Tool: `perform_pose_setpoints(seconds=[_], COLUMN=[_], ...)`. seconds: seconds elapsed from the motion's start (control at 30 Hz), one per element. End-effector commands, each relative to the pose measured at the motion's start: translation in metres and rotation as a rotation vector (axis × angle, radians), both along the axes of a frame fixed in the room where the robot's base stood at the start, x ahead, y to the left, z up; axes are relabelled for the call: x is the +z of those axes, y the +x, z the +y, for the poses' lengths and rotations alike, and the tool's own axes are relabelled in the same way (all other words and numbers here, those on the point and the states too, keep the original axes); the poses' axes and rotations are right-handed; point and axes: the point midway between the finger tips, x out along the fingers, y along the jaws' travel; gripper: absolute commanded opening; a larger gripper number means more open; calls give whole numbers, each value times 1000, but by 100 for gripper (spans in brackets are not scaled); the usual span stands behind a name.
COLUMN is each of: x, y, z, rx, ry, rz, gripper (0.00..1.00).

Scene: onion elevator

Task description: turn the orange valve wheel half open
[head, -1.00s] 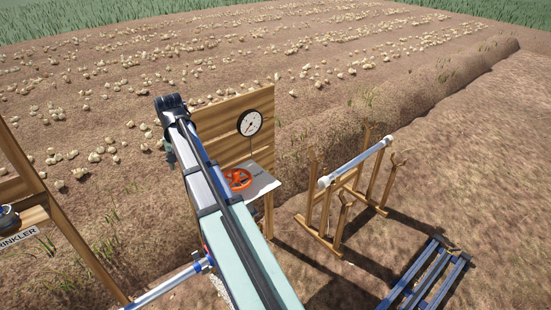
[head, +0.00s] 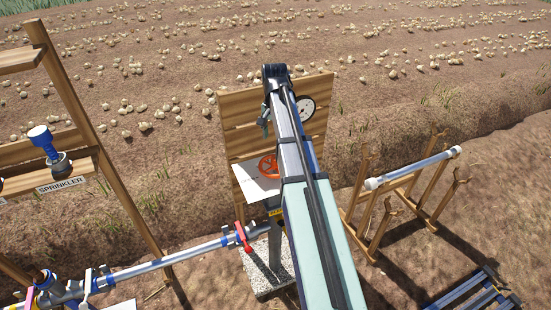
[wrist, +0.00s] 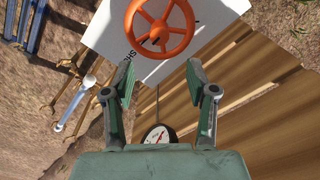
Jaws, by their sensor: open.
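The orange valve wheel (head: 267,167) sits on a white plate (head: 247,183) in front of an upright plank board (head: 240,107). In the head view my arm hides part of the plate and board. In the wrist view the wheel (wrist: 185,42) is at the top centre, its upper rim cut off by the frame. My gripper (wrist: 160,70) is open and empty, its two green fingers spread wide. The wheel appears just beyond the fingertips, with no contact visible. Lettering on the plate is partly covered by the wheel.
A dial gauge (head: 307,106) is on the board, partly behind my arm. A grey pipe with a red lever (head: 243,237) runs below. A sprinkler rack (head: 75,92) stands left; a wooden stand holding a white pipe (head: 415,166) stands right. Bare soil lies between.

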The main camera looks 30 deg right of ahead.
Motion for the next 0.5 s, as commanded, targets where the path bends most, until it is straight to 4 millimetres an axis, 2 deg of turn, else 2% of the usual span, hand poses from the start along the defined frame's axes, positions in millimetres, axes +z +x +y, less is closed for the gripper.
perform_pose_setpoints(seconds=[0.5], x=[-86], y=[-1], z=[0], rx=[1], ry=[1], rz=[2], gripper=[57])
